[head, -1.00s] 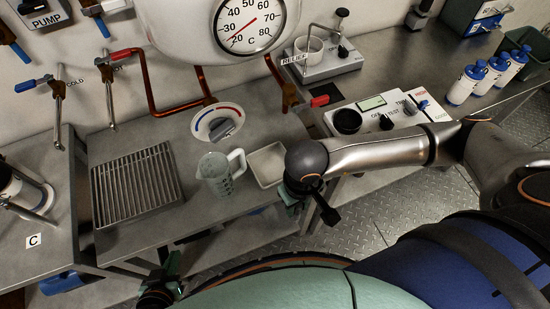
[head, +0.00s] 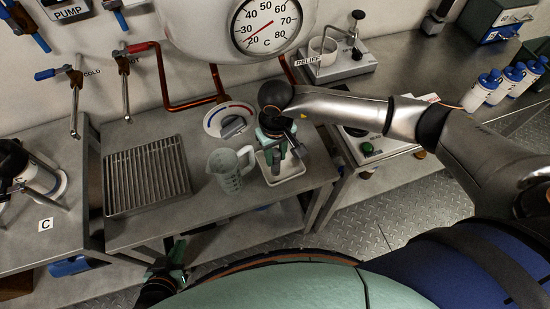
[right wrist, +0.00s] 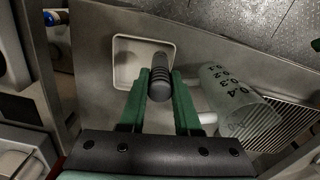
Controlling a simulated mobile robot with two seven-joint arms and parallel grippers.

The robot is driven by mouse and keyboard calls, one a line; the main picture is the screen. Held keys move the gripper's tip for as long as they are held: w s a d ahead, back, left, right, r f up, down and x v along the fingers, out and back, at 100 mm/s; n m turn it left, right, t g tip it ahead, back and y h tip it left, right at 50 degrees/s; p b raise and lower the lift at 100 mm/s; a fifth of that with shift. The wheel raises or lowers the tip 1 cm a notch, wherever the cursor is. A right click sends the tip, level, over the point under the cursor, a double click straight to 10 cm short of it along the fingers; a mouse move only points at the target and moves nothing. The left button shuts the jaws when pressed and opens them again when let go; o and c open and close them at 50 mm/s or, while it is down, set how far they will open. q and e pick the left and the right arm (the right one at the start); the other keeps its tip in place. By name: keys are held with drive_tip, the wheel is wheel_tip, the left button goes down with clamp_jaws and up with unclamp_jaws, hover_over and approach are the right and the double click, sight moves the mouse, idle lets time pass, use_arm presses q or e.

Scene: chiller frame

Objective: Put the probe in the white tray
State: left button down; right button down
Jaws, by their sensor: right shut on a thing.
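The probe (right wrist: 159,82), a dark ribbed cylinder, is held between the green fingers of my right gripper (right wrist: 160,88). In the right wrist view it overlaps the white tray (right wrist: 126,62), a shallow square dish on the metal bench. In the head view my right gripper (head: 273,152) points down over the white tray (head: 292,170) and hides part of it. The gap between probe and tray floor cannot be judged. My left gripper (head: 176,262) is low at the bottom of the head view, away from the bench top; its jaws are unclear.
A clear measuring jug (head: 230,168) stands just left of the tray. A ribbed drain rack (head: 146,177) lies further left. A round dial (head: 229,120) is behind the jug. Copper pipes and the big gauge (head: 265,25) are at the back. The control box (head: 372,148) stands right.

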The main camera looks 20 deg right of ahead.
sight(275, 161)
drive_tip(key=shift+w, duration=0.35)
drive_tip(key=shift+f, duration=0.25)
wheel_tip(275, 161, down, 3)
drive_tip(key=shift+f+b, duration=0.1)
drive_tip(key=shift+b, duration=0.75)
drive_tip(key=shift+f, duration=0.1)
drive_tip(key=c, duration=0.6)
unclamp_jaws()
